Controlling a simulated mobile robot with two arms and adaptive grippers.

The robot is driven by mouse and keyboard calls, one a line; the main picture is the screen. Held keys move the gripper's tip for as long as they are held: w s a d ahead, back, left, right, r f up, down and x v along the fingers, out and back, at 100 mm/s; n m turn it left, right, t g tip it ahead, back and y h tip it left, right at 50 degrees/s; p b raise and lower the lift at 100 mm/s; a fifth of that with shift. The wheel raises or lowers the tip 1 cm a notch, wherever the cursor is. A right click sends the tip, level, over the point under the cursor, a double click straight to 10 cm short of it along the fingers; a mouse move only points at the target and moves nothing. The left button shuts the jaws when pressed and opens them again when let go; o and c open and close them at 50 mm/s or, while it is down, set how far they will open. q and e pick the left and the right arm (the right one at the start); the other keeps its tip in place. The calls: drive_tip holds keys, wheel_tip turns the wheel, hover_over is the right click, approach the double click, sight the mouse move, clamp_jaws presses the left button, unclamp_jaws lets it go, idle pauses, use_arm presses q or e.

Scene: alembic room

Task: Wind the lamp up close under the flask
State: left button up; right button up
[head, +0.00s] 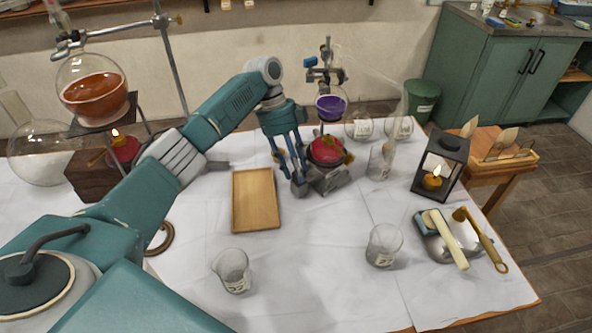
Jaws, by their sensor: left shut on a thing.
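A round flask of purple liquid (331,105) is clamped on a metal stand at the back middle of the table. Below it a red lamp (326,151) sits on a grey jack-like base (332,181), with a visible gap between lamp and flask. My left gripper (297,182) points down at the left side of this base. Its fingers are shut on what looks like a grey knob at the base's side, partly hidden by the fingers. No flame is clear on the red lamp. My right gripper is not in view.
A wooden tray (256,200) lies left of my gripper. Glass beakers (233,270) (383,245) stand in front, and more glassware behind. A black candle lantern (439,165) stands right. An orange-filled flask (93,92) hangs over a lit lamp (122,148) at left. The middle front is clear.

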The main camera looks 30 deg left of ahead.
use_arm(q)
drive_tip(key=shift+a, duration=0.25)
drive_tip(key=o, duration=1.1)
drive_tip(key=shift+f, duration=0.1)
drive_tip(key=shift+w, duration=0.1)
drive_tip(key=shift+r, duration=0.3)
drive_tip(key=v, duration=0.7)
drive_tip(key=shift+a, duration=0.3)
